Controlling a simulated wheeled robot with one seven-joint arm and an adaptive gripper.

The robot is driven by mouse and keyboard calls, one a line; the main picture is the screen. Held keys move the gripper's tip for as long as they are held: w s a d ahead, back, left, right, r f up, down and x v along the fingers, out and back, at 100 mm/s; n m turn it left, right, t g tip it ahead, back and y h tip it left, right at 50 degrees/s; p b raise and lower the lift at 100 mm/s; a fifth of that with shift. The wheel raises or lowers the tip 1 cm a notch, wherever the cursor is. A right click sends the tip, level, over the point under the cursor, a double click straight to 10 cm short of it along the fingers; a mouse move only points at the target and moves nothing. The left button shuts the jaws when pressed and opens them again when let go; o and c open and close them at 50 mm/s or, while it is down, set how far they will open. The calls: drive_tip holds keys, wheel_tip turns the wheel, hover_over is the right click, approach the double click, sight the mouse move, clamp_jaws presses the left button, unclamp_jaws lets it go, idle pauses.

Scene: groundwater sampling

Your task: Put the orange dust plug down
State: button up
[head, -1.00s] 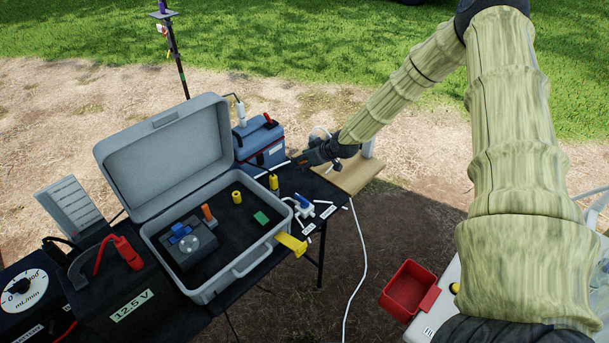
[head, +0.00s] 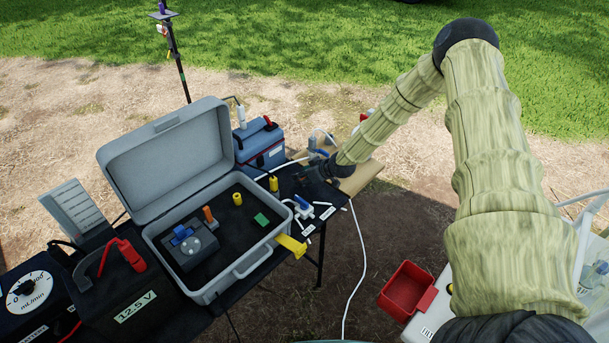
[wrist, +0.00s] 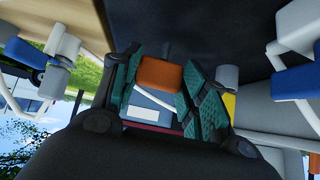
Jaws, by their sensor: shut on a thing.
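The orange dust plug (wrist: 158,74) is held between the green-padded fingers of my gripper (wrist: 162,90) in the wrist view. In the head view my gripper (head: 314,172) is at the far right end of the black table (head: 286,186), beside the wooden board (head: 362,181). The plug cannot be made out in the head view, and I cannot tell whether it touches the table.
A blue box (head: 258,147) is behind my gripper. White connectors (head: 304,206) and a white tube lie in front. A red bin (head: 407,290) is lower right.

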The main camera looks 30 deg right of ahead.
drive_tip(key=shift+f+b, duration=0.65)
drive_tip(key=o, duration=0.9)
drive_tip(key=shift+r, duration=0.15)
drive_tip(key=shift+s+r+p, duration=0.1)
drive_tip(key=shift+r+p, duration=0.55)
drive_tip(key=shift+p, duration=0.05)
drive_tip(key=b+v, duration=0.2)
drive_tip(key=v, duration=0.9)
drive_tip(key=shift+s+r, duration=0.2)
drive_tip(key=shift+s, duration=0.05)
